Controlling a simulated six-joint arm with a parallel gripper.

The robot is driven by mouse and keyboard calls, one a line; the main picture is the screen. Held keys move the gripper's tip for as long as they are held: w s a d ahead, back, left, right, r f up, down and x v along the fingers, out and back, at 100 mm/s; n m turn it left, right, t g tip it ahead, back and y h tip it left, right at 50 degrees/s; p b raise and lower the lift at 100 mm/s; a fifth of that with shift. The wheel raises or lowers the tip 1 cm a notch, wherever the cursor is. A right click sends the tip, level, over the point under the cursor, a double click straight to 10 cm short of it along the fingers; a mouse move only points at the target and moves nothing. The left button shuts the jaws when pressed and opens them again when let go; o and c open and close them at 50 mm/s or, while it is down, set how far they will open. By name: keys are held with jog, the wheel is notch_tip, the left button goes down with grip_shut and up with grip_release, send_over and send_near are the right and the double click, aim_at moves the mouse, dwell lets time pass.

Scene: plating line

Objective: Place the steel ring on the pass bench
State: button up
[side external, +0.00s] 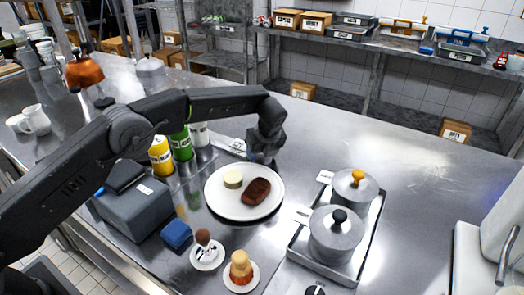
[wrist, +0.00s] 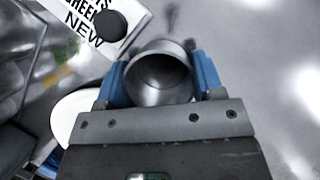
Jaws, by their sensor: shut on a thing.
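My gripper (wrist: 162,80) has its two blue fingers shut on the steel ring (wrist: 160,65), a short open metal cylinder that shows between them in the wrist view. In the side view my gripper (side external: 263,157) is at the far edge of the white plate (side external: 222,209), over or close to the steel bench (side external: 420,200). I cannot make out the ring there, nor whether it touches the bench.
A tray (side external: 352,279) with two lidded pots stands to the right. Squeeze bottles (side external: 181,144) stand left of my gripper. A label card (wrist: 88,22) lies near the ring.

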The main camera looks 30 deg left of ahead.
jog(key=shift+f, duration=0.1)
jog(key=o, duration=0.9)
jog(key=shift+f, duration=0.1)
jog(key=v, duration=1.1)
jog(key=s+a+r+n+t+h, duration=0.1)
jog(key=s+a+r+n, duration=0.3)
jog(key=s+r+n, duration=0.3)
jog(key=s+a+r+n+h, duration=0.1)
jog(key=s+a+r+n, duration=0.3)
jog(key=s+r, duration=0.45)
jog(key=shift+s+a+f+n+t+h, duration=0.3)
jog(key=shift+s+a+f+n, duration=0.6)
jog(key=shift+s+n, duration=2.35)
jog(key=shift+s+a+f+n+t+h, duration=0.45)
jog(key=shift+s+f+n, duration=0.95)
jog(key=shift+s, duration=3.3)
jog(key=shift+s+a+f+n+t+h, duration=0.15)
jog(key=shift+s+a+f+n, duration=0.75)
jog(key=shift+s+n, duration=2.45)
